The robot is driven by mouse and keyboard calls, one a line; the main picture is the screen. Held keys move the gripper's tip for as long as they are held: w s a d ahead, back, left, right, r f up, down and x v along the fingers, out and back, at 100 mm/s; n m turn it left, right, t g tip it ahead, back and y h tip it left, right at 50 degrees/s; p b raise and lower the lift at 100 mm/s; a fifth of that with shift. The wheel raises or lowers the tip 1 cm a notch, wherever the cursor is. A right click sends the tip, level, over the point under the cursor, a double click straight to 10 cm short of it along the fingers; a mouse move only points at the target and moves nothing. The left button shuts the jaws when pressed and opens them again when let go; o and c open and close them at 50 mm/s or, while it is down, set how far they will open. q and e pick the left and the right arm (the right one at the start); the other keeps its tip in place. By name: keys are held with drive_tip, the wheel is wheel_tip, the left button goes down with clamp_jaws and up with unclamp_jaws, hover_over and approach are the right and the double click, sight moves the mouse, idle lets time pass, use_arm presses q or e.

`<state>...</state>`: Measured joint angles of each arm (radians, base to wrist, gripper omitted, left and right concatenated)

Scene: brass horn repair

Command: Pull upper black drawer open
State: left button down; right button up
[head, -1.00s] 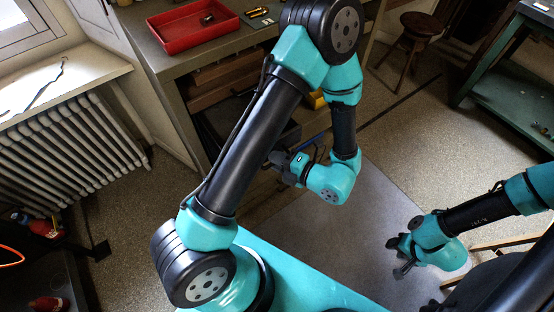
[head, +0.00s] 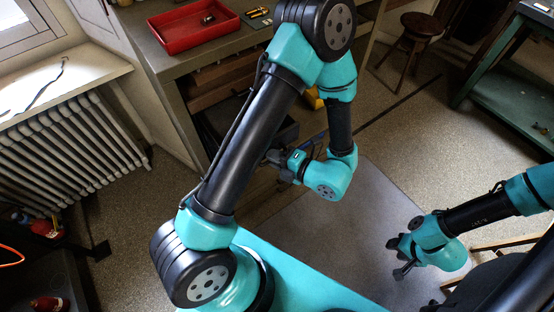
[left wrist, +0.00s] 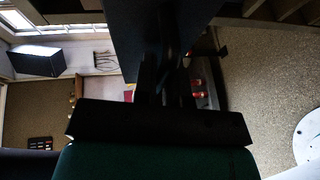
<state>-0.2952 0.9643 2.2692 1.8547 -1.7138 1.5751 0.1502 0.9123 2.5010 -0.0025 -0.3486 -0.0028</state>
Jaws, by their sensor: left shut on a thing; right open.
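The upper black drawer (head: 287,133) is in the workbench, partly hidden behind my left arm in the head view. Its dark front also fills the top middle of the left wrist view (left wrist: 160,25). My left gripper (head: 272,158) is at the drawer's front and shut on it, apparently at its handle. The handle itself is hidden by the fingers, which are dark in the left wrist view (left wrist: 165,85). How far the drawer stands out is hard to tell. My right gripper (head: 398,256) is open and empty above the floor, well away from the bench.
A red tray (head: 193,27) with a small part in it sits on the workbench top. A radiator (head: 70,150) stands at the left, a stool (head: 417,32) and a green table (head: 510,85) at the right. The grey floor mat (head: 375,210) before the bench is clear.

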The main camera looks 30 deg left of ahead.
use_arm(q)
drive_tip(key=shift+w+a, duration=0.25)
drive_tip(key=shift+a, duration=0.3)
drive_tip(key=c, duration=1.5)
unclamp_jaws()
drive_tip(key=d+r, duration=0.1)
drive_tip(key=d, duration=0.4)
drive_tip(key=d+r, duration=0.1)
drive_tip(key=d, duration=0.5)
drive_tip(key=d+r, duration=0.1)
drive_tip(key=d, duration=0.5)
drive_tip(key=shift+s+d+r, duration=0.1)
drive_tip(key=shift+s, duration=0.1)
drive_tip(key=a+f, duration=0.1)
drive_tip(key=a, duration=0.4)
drive_tip(key=a+f, duration=0.1)
drive_tip(key=a, duration=0.9)
drive_tip(key=shift+w+a+f, duration=0.15)
drive_tip(key=shift+w+f, duration=0.05)
drive_tip(key=shift+f, duration=0.2)
